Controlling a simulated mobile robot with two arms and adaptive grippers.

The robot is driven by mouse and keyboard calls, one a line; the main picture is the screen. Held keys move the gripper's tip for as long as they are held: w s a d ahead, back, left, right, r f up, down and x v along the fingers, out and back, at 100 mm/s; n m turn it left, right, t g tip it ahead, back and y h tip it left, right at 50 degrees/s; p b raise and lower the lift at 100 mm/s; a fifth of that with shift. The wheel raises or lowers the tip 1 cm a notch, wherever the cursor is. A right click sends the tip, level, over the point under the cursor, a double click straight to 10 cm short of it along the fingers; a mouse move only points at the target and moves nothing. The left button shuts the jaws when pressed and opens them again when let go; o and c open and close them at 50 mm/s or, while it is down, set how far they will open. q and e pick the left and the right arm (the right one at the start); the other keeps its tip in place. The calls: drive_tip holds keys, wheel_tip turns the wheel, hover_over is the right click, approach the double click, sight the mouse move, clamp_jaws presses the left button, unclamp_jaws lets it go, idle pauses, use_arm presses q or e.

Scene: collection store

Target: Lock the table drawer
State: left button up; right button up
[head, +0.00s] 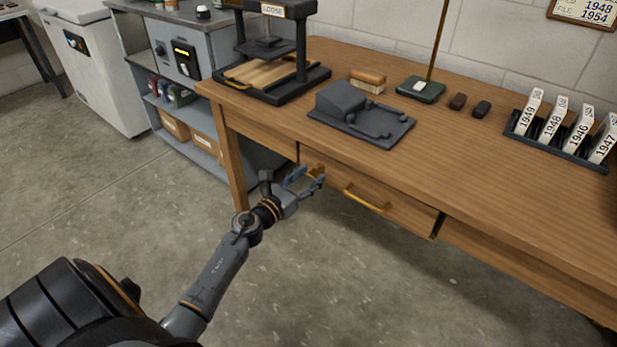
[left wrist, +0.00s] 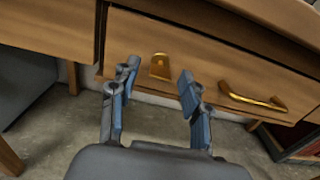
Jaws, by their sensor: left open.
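The table drawer (head: 400,209) is a wooden front under the tabletop, with a brass handle (head: 366,198). Dark edges show at its ends; I cannot tell if it is fully flush. A brass lock plate (left wrist: 160,66) sits left of the handle (left wrist: 252,97) in the left wrist view, with a small dark mark on it. My left gripper (head: 306,181) is open and empty in front of the lock plate. In the left wrist view its fingers (left wrist: 157,74) stand either side of the plate, apparently short of it. My right gripper is out of view.
The wooden table (head: 480,165) carries a press (head: 270,75), a dark grey device (head: 360,115) and a rack (head: 560,140) of numbered tags. A grey shelf unit (head: 185,115) stands left of it. The floor before the drawer is clear.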

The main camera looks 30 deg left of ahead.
use_arm(q)
clamp_jaws()
